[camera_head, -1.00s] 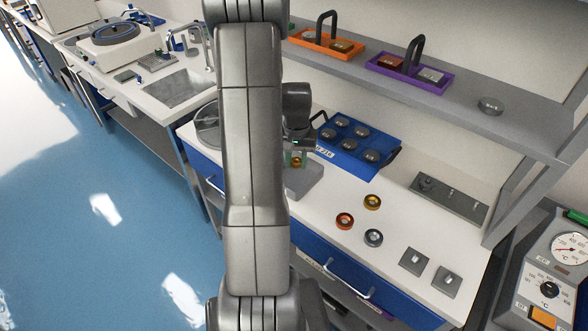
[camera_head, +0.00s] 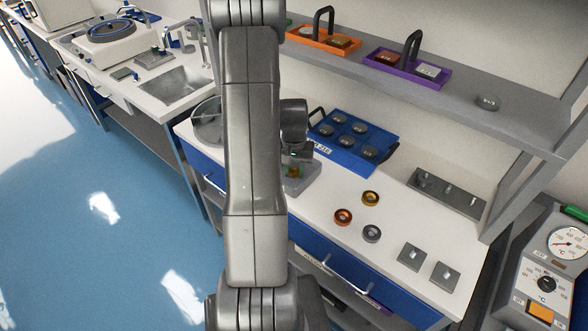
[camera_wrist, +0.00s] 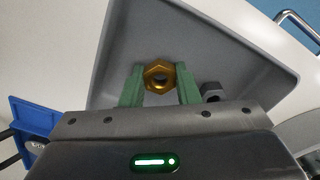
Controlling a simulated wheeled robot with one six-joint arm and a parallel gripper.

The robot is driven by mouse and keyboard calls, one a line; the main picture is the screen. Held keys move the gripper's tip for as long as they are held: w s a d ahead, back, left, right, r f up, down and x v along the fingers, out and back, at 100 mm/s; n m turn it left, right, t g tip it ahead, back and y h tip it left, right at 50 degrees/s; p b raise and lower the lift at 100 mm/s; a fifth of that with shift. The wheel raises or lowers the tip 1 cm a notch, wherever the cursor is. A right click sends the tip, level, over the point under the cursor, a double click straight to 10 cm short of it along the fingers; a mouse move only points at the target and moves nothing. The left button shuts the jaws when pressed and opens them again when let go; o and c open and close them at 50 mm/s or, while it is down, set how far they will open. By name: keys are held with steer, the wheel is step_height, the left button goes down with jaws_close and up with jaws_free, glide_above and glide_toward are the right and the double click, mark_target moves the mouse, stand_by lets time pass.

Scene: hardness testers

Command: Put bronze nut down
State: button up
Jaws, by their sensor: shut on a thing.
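The bronze nut (camera_wrist: 160,76) shows in the wrist view as a gold hex ring between the two green fingertips. My gripper (camera_wrist: 160,88) is shut on it, over a grey tray (camera_wrist: 240,40). In the head view my gripper (camera_head: 294,170) is at the grey tray (camera_head: 304,184), left of the blue rack, with the nut mostly hidden. A dark grey nut (camera_wrist: 211,91) lies in the tray, just right of the fingers in the wrist view. I cannot tell whether the bronze nut touches the tray floor.
A blue rack (camera_head: 382,158) with several round pieces stands right of the tray. A shelf (camera_head: 450,97) runs above.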

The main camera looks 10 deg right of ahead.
steer(key=shift+s+f, duration=0.15)
steer(key=shift+f, duration=0.1)
steer(key=o, duration=0.9)
steer(key=shift+f, duration=0.1)
steer(key=shift+o, duration=0.3)
steer(key=shift+s+a, duration=0.1)
steer(key=shift+a, duration=0.05)
steer(key=shift+f, duration=0.1)
steer(key=shift+r+p, duration=0.35)
steer(key=shift+r, duration=0.2)
step_height(320, 180, up, 12)
steer(key=shift+w+r+b, duration=0.25)
steer(key=shift+b, duration=0.05)
